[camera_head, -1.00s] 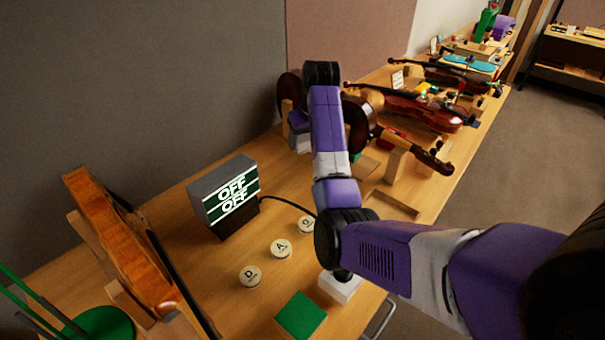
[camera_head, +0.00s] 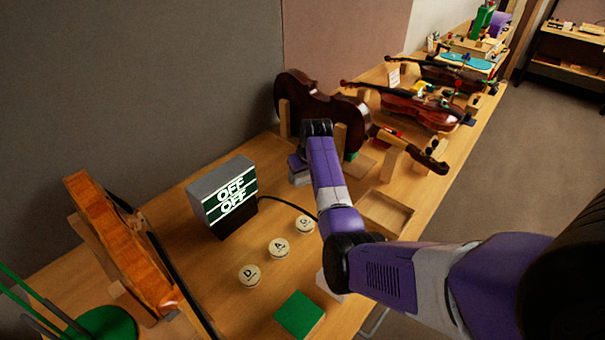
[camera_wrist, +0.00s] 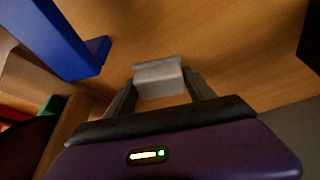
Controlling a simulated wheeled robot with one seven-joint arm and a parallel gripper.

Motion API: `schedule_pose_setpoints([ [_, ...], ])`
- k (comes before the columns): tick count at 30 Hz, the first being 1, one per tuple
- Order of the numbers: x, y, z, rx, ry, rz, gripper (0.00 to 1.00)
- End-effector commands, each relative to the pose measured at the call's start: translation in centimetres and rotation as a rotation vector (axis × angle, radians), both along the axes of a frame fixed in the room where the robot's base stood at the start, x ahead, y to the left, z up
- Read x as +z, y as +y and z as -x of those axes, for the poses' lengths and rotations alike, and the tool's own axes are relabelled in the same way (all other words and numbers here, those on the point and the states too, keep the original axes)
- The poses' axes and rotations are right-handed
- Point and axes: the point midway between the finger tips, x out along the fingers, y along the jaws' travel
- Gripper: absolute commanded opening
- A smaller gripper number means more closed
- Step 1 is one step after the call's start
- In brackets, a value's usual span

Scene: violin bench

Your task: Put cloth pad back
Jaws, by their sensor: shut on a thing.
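A small pale grey pad (camera_wrist: 158,72), which looks like the cloth pad, is between the fingers of my gripper (camera_wrist: 160,90) in the wrist view. My gripper is shut on it, above bare wood. In the head view my gripper (camera_head: 300,175) is over the bench, just left of the shallow wooden tray (camera_head: 388,212) and in front of the dark violin. The pad is hard to make out there. I cannot tell how high it is above the bench.
A dark violin body (camera_head: 318,108) stands on edge behind my gripper. Round lettered discs (camera_head: 279,248), a display box reading OFF (camera_head: 225,195) and a green square block (camera_head: 300,314) are at the near left. A blue bracket (camera_wrist: 70,45) is close in the wrist view.

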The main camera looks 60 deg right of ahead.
Motion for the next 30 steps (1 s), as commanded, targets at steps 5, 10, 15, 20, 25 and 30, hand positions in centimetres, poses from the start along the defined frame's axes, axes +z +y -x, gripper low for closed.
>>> schedule_pose_setpoints([
  [5,0.0,0.0,0.0,0.0,0.0,0.0,0.25],
  [10,-0.1,0.0,0.0,0.0,0.0,0.0,0.76],
  [15,-0.1,0.0,0.0,0.0,0.0,0.0,0.84],
  [20,0.1,0.0,0.0,0.0,0.0,0.0,0.84],
  [25,1.2,0.2,0.3,0.0,-0.002,0.003,0.84],
  [30,3.8,1.0,1.1,0.0,-0.003,0.005,0.84],
])
